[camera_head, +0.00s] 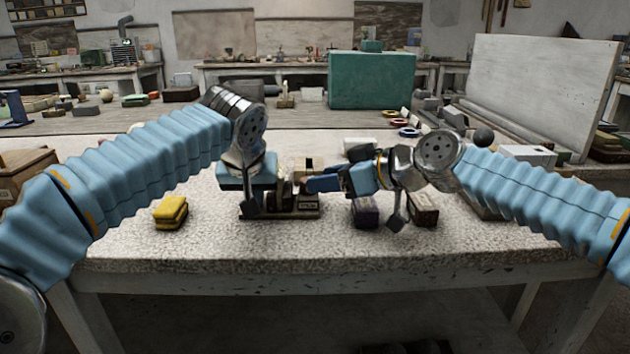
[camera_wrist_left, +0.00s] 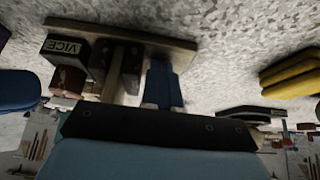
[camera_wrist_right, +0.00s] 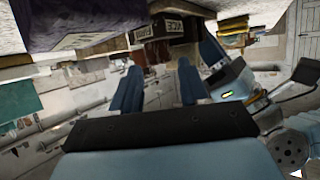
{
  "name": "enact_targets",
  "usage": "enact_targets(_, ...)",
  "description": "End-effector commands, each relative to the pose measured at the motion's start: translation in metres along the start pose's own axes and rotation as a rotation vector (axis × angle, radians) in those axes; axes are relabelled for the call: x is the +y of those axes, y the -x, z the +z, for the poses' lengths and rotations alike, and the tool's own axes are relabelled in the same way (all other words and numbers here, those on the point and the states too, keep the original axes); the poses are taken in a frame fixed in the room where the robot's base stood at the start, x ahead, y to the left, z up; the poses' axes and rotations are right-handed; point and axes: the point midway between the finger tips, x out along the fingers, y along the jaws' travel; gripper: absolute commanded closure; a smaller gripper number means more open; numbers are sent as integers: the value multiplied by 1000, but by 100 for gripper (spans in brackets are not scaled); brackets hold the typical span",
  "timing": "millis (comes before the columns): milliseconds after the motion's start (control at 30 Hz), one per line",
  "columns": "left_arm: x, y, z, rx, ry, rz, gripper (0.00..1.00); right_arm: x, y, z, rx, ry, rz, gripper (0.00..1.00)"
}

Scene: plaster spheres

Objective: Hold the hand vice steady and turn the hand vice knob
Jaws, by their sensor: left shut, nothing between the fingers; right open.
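The hand vice (camera_head: 284,195) stands on a small board near the middle of the table. Its block with the VICE label shows in the left wrist view (camera_wrist_left: 62,48) and the right wrist view (camera_wrist_right: 176,24). I cannot make out the knob clearly. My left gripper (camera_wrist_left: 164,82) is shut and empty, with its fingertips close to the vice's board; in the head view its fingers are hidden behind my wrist. My right gripper (camera_head: 322,183) is open, its fingers pointing left toward the vice from its right side. The two spread fingers show in the right wrist view (camera_wrist_right: 157,86), with nothing between them.
Yellow sponges (camera_head: 171,212) lie left of the vice. A purple box (camera_head: 365,213) and a brown box (camera_head: 424,210) sit right of it, under my right arm. A green panel (camera_head: 371,80) stands behind. The table's front strip is clear.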

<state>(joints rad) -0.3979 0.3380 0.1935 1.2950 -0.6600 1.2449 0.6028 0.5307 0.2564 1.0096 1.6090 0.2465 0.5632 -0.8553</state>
Motion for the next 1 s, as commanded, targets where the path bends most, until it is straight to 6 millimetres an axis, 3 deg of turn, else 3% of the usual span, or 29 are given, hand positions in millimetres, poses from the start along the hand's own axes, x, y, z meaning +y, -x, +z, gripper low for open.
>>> enact_targets(200, 0, -6, 4, -15, -3, -5, 100, -1, -28, 1, 0, 0, -2, 56)
enact_targets(567, 0, -6, 4, -15, -3, -5, 100, 0, -34, 1, -1, 0, 1, 56)
enact_targets(833, 0, -6, 4, -15, -3, -5, 100, 0, -34, 1, -1, 0, 0, 94)
enact_targets(1000, 0, -6, 4, -15, -2, -5, 100, -3, -35, 1, -5, -6, 20, 97)
